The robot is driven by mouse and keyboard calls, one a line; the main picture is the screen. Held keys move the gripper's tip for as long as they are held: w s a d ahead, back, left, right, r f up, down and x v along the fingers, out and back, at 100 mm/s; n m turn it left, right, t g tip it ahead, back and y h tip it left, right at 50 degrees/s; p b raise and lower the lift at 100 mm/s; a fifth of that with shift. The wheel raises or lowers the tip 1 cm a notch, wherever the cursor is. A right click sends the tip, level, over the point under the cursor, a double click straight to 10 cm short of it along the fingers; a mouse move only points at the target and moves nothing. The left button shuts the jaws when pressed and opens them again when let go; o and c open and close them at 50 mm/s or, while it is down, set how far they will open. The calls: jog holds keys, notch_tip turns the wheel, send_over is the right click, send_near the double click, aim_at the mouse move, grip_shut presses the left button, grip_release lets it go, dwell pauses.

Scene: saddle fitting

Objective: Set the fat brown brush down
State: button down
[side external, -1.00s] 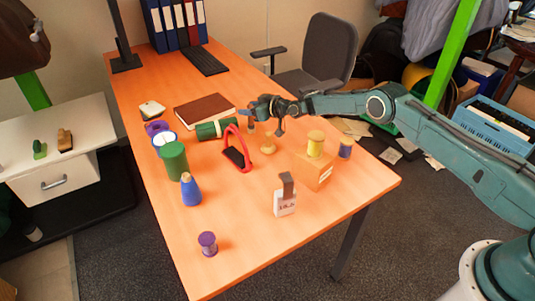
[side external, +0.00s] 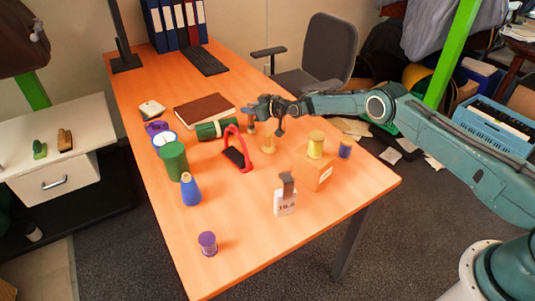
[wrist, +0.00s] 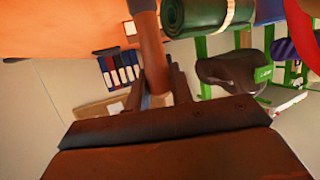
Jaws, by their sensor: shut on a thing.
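My gripper (side external: 259,107) is over the far right part of the orange table and points left in the side view.
A green roll (side external: 214,130) and a red-framed item (side external: 246,160) lie left of the brush. A brown book (side external: 204,110) lies behind left. A box (side external: 313,174) carries a yellow spool (side external: 315,146).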

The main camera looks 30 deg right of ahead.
jog(key=shift+r, duration=0.1)
notch_tip(320, 180, up, 20)
dwell(0.7)
dwell(0.5)
jog(key=s+a+f+m+h, duration=0.3)
jog(key=s+a, duration=0.7)
jog(key=a, duration=0.4)
jog(key=s+a+r+m+t+h, duration=0.1)
jog(key=s+a+r, duration=0.15)
jog(key=s, duration=0.65)
jog(key=s+a+r+h, duration=0.1)
jog(key=s+a, duration=0.3)
jog(key=s, duration=0.5)
notch_tip(320, 180, down, 17)
jog(key=shift+d+r, duration=0.2)
